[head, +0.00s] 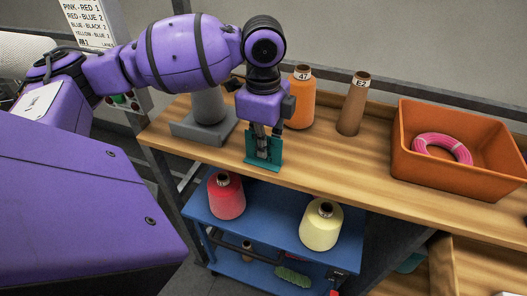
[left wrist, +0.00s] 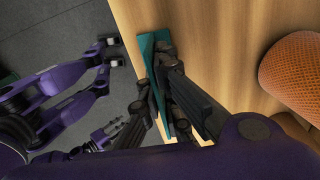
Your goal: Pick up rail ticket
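A teal upright piece (head: 276,150), which I take for the rail ticket or its holder, stands at the front edge of the wooden bench top. It also shows in the left wrist view (left wrist: 147,44) as a thin upright plate. No writing on it can be made out. My left gripper (head: 262,150) points down at it, with dark fingers overlapping it. In the left wrist view my left gripper (left wrist: 160,85) has fingers on either side of the plate; whether they press on it is unclear. A small dark part at the left there may be my right gripper, too unclear to judge.
A grey stand (head: 203,125) is left of the gripper. An orange cone (head: 300,105) and a brown cone (head: 353,108) stand behind, right. An orange bin (head: 440,165) holds a pink coil (head: 442,148). Below, a blue cart (head: 268,228) carries red (head: 227,198) and yellow (head: 321,228) cones.

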